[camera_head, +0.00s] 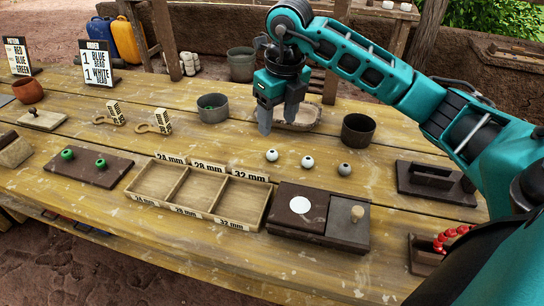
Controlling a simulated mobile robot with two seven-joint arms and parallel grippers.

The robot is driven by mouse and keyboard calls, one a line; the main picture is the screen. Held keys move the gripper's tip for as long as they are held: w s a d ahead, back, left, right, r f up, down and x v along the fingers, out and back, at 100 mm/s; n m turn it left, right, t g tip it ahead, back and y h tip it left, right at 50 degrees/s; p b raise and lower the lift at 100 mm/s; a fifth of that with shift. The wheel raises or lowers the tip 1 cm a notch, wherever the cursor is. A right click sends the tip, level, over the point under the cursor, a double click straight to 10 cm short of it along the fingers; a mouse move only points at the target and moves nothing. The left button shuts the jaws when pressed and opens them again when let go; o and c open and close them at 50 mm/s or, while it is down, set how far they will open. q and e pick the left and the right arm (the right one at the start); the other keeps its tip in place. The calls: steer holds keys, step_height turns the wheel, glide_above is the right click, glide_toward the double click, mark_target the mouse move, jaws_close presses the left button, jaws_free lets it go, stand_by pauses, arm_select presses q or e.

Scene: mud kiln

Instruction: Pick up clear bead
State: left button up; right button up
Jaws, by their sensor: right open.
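Three small round beads lie in a row on the wooden table: a whitish bead (271,155) at left, a pale bead (307,161) in the middle and a greyer bead (344,169) at right. I cannot tell for sure which one is clear. My right gripper (278,122) points down behind the row, nearest the left bead. Its two fingers are apart with nothing visible between them, and it touches no bead. A shallow tray (312,120) is partly hidden behind the fingers. My left gripper is out of view.
A three-compartment wooden tray (232,222) and a dark box with a white disc (300,204) stand in front of the beads. A grey bowl (213,112) is left of the gripper, and a dark cup (358,135) is right. Table around the beads is clear.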

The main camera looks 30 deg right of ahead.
glide_above(273, 151)
steer(key=s, duration=0.2)
steer(key=f, duration=0.4)
steer(key=shift+w+a+f, duration=0.1)
steer(key=shift+a+f, duration=0.2)
steer(key=shift+f, duration=0.05)
steer(key=shift+w+d+f+b, duration=0.1)
steer(key=shift+w+f+b, duration=0.15)
steer(key=shift+f, duration=0.75)
steer(key=shift+w+d+f+b, duration=0.15)
steer(key=shift+w+f, duration=0.15)
steer(key=shift+f, duration=0.65)
steer(key=shift+w+a+f+b, duration=0.1)
steer(key=shift+w+f+b, duration=0.15)
steer(key=shift+f, duration=0.75)
steer(key=c, duration=1.1)
